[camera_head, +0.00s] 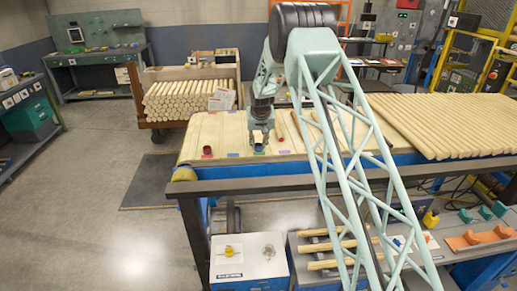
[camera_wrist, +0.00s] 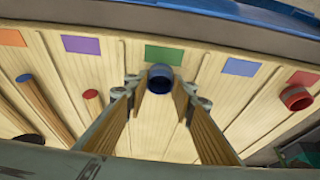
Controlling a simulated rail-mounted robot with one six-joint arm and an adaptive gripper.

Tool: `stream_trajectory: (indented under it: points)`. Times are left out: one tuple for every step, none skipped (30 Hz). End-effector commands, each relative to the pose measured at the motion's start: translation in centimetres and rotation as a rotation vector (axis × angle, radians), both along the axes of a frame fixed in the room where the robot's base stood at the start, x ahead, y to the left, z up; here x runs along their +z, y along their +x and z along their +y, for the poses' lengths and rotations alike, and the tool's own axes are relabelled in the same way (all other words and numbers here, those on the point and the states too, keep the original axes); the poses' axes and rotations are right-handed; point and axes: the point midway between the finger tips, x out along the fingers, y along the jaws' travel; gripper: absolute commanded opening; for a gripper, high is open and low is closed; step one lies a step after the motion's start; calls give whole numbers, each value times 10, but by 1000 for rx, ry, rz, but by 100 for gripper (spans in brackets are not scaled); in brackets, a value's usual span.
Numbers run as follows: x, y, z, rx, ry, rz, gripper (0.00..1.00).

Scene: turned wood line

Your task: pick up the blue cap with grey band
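The blue cap (camera_wrist: 160,77) is a short dark blue ring with a hollow end, on the pale slatted bench top just below a green patch. A grey band cannot be made out on it. In the head view the blue cap (camera_head: 259,147) shows small beneath my gripper (camera_head: 261,138). In the wrist view my gripper (camera_wrist: 161,88) is open. How high the tips are above the bench top is hard to tell.
A red cap (camera_wrist: 296,98) stands to the right and a red disc (camera_wrist: 90,94) to the left. A blue-ended dowel (camera_wrist: 38,100) lies further left. Coloured patches, such as the purple one (camera_wrist: 81,45), line the bench edge. Many dowels (camera_head: 445,122) cover the bench's right side.

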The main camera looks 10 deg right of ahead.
Motion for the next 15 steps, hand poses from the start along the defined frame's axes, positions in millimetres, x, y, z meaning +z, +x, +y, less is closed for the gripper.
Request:
stream_trajectory:
  points:
    - [0,0,0,0,0,0,19]
    - [0,0,0,0,0,0,19]
    - [0,0,0,0,0,0,19]
    - [0,0,0,0,0,0,19]
    - [1,0,0,0,0,0,19]
    - [1,0,0,0,0,0,19]
    - [2,0,0,0,0,0,19]
    - [3,0,0,0,0,0,19]
    - [4,0,0,0,0,0,19]
    - [5,0,0,0,0,0,19]
    - [7,0,0,0,0,0,19]
    - [9,0,0,0,0,0,19]
    - [10,0,0,0,0,0,19]
    - [12,0,0,0,0,0,19]
    - [15,0,0,-1,0,-1,19]
